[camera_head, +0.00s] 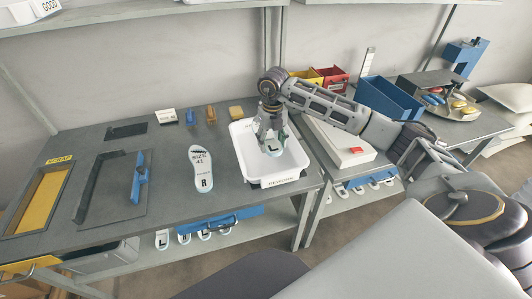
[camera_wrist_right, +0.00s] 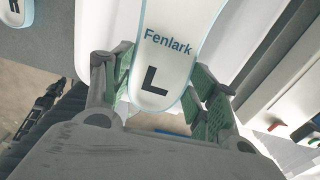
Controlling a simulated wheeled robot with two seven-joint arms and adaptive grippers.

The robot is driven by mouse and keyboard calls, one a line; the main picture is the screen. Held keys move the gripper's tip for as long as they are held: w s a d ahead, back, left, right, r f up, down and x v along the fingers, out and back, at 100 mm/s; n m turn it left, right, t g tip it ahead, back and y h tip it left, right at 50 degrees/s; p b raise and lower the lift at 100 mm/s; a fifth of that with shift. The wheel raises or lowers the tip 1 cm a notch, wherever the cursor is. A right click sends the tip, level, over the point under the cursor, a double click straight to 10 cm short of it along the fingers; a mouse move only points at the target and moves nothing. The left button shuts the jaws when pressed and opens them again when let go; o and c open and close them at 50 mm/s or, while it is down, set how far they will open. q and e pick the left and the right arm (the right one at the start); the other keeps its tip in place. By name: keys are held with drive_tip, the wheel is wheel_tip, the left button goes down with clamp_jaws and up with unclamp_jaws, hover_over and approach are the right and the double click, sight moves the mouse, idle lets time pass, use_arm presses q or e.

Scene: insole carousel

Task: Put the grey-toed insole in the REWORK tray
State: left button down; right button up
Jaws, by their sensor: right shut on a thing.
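My right gripper (camera_head: 272,140) is over the white tray (camera_head: 247,160) on the bench, pointing down. In the right wrist view its green-padded fingers (camera_wrist_right: 162,80) are shut on a white insole (camera_wrist_right: 176,20) marked "Fenlark" and "L", one finger on each side of its heel end. The insole's toe is out of that view, so its colour cannot be seen. In the head view the fingers hide most of the held insole. The tray has a front label too small to read surely. My left gripper is not in view.
A white insole (camera_head: 202,169) marked "SIZE 41" and "R" lies left of the tray. A yellow SCRAP recess (camera_head: 40,203) is at far left, with a blue tool (camera_head: 140,180) nearby. A white box (camera_head: 345,146) stands right of the tray. Blue racks with several insoles hang below.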

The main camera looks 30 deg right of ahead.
drive_tip(key=shift+f, duration=0.1)
hover_over(271, 166)
drive_tip(key=shift+w+d+f, duration=0.1)
drive_tip(key=shift+f, duration=2.95)
drive_tip(key=shift+f, duration=1.85)
drive_tip(key=shift+f, duration=0.15)
drive_tip(key=o, duration=1)
drive_tip(key=shift+r, duration=6.15)
